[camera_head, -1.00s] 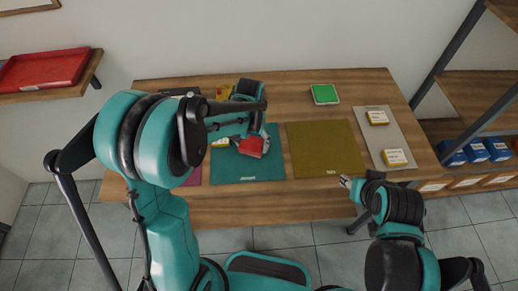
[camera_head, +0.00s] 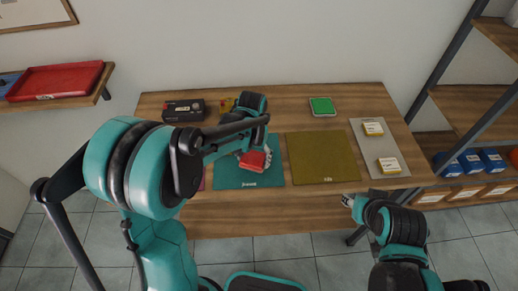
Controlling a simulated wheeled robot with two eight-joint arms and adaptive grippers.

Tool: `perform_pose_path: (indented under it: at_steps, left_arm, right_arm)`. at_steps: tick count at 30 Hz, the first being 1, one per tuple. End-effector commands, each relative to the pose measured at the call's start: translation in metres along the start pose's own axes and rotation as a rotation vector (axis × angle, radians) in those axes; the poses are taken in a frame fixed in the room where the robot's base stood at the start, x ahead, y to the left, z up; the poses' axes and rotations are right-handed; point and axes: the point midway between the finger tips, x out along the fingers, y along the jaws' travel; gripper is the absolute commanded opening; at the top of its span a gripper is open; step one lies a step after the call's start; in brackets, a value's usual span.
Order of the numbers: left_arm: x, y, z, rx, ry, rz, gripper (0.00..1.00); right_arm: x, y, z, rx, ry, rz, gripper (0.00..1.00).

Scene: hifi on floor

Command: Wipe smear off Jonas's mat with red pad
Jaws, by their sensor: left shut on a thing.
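Jonas's mat (camera_head: 232,181) is the teal mat on the wooden table, left of an olive mat. The red pad (camera_head: 253,161) is over the mat's right half, and appears to be at its surface. My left gripper (camera_head: 267,152) is shut on the red pad, reaching in from the upper left. My arm covers the mat's upper left part. I cannot make out a smear on the visible part of the mat. My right gripper (camera_head: 347,201) is by the table's front edge, away from the mats; its fingers are too small to judge.
The olive mat (camera_head: 320,158) is bare. A grey mat (camera_head: 392,160) at right holds two yellow-and-white boxes. A green pad (camera_head: 322,106) and a black box (camera_head: 184,110) stand at the back. A red tray (camera_head: 55,80) is on the left shelf.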

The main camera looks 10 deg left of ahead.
Motion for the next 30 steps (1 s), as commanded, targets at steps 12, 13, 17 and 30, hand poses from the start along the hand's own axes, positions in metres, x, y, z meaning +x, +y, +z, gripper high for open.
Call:
perform_pose_path:
  at_steps: [12,13,17,30]
  left_arm:
    - [-0.039,-0.001,-0.005,-0.001,0.0,0.0,0.46]
    - [-0.04,-0.001,-0.005,-0.001,0.0,0.0,0.46]
    - [-0.042,-0.002,-0.006,0.0,0.0,0.0,0.46]
    - [-0.041,-0.001,-0.006,0.0,0.0,0.0,0.46]
  right_arm:
    - [-0.023,0.0,-0.016,0.0,0.0,0.0,0.4]
    - [-0.023,0.0,-0.017,0.0,0.0,0.0,0.4]
    - [-0.024,0.0,-0.017,0.0,0.0,0.0,0.4]
    - [-0.024,0.0,-0.017,0.0,0.0,0.0,0.4]
